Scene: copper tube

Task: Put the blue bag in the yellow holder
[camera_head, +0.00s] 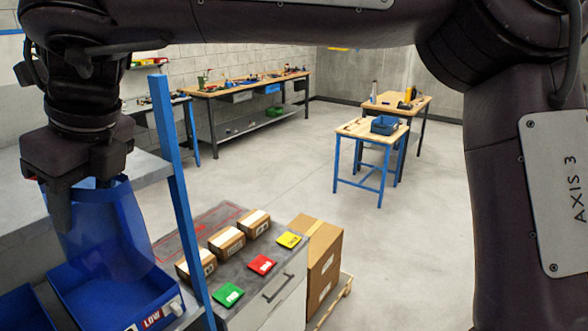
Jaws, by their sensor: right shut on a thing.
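My right gripper (84,192) is at the left of the head view, its arm reaching across the top from the right. It is shut on the top edge of a translucent blue bag (104,235). The bag hangs down over a blue bin (120,295) with a label reading LOW. Whether the bag's lower end is inside or just above the bin is hard to tell. The yellow holder (289,240) is a small flat piece on the grey bench top, to the right and apart from the bag. My left gripper is not in view.
A red piece (262,265) and a green piece (228,294) lie in line with the yellow one, with cardboard boxes (227,243) behind them. A blue upright post (180,200) stands between the bag and that bench. A large carton (322,258) stands right of the bench.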

